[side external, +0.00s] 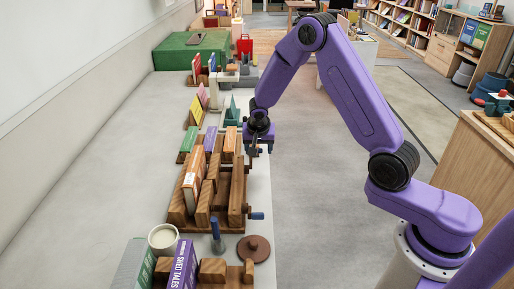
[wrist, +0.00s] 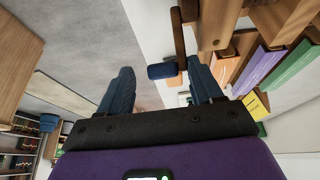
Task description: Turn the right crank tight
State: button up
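A wooden book press (side external: 236,200) with slats and upright books stands on the grey counter. A blue-handled crank (side external: 257,216) sticks out at its near end. A second crank, at the far end by my gripper (side external: 257,150), is largely hidden in the side view. In the wrist view, a crank has a brown wooden arm (wrist: 179,38) and a blue handle (wrist: 161,71). My gripper (wrist: 160,75) is open, with its two dark blue fingers apart. The handle appears between the fingertips, closer to the right finger; I cannot tell whether they touch.
An orange-white book (side external: 193,180) leans in the press. A white cup (side external: 163,238), a blue peg (side external: 216,236) and a round brown piece (side external: 253,248) stand nearer. Bookends and a green box (side external: 185,52) lie farther back.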

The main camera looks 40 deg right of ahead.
jog(key=shift+a, duration=0.15)
dwell(0.3)
jog(key=shift+r, duration=0.1)
jog(key=shift+a+r, duration=0.1)
jog(key=shift+r, duration=0.1)
jog(key=v, duration=1.7)
jog(key=shift+d, duration=0.2)
jog(key=shift+c, duration=0.3)
